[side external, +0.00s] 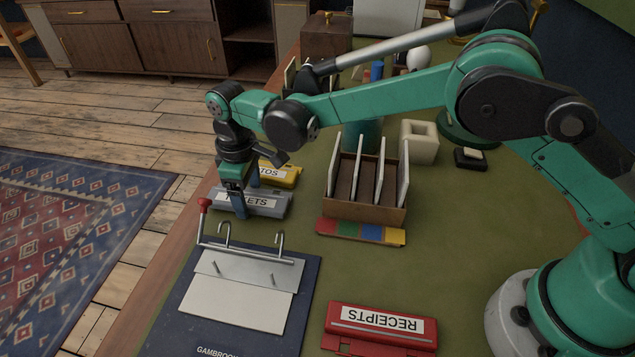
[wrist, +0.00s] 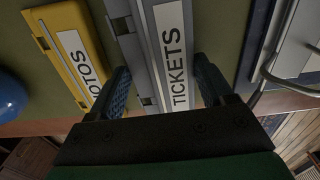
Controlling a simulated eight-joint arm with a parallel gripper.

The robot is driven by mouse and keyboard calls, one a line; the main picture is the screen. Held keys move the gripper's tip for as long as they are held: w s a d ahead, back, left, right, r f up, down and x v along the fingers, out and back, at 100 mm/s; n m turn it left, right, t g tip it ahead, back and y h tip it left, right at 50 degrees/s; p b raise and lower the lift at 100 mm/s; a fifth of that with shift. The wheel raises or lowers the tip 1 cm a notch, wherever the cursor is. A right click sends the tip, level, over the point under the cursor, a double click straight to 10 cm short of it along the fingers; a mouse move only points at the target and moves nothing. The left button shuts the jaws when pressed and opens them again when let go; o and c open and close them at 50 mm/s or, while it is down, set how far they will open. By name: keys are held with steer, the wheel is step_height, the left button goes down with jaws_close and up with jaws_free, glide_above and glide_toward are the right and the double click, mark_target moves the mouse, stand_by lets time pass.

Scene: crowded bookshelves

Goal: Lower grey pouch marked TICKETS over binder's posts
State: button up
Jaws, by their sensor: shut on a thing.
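The grey pouch marked TICKETS (side external: 270,203) lies flat beyond the binder in the side view, and it fills the middle of the wrist view (wrist: 138,50). My gripper (side external: 240,207) points down and is shut across the pouch, with one blue finger on each side of it in the wrist view (wrist: 163,75). I cannot tell whether the pouch touches the mat. The dark blue binder (side external: 190,325) lies open in front. Its thin posts (side external: 217,267) stand up from pale sheets, and two curved metal hooks (side external: 280,242) rise behind. A red-knobbed lever (side external: 204,204) stands at its left.
The yellow PHOTOS pouch (side external: 282,176) lies close behind the grey one. A wooden divider rack (side external: 340,205) with a coloured strip (side external: 360,232) stands to the right. A red RECEIPTS pouch (side external: 385,325) lies at front right. Green mat is clear between binder and rack.

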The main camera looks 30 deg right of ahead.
step_height(320, 180, up, 8)
steer(key=shift+f, duration=0.25)
steer(key=shift+s+a+r, duration=0.25)
steer(key=shift+r, duration=0.25)
steer(key=shift+s+a+r, duration=0.25)
steer(key=shift+r, duration=0.2)
steer(key=s+a, duration=0.7)
steer(key=s, duration=0.6)
steer(key=shift+r, duration=0.2)
glide_above(240, 293)
steer(key=shift+f, duration=2.65)
steer(key=shift+f, duration=0.25)
steer(key=shift+f, duration=1.6)
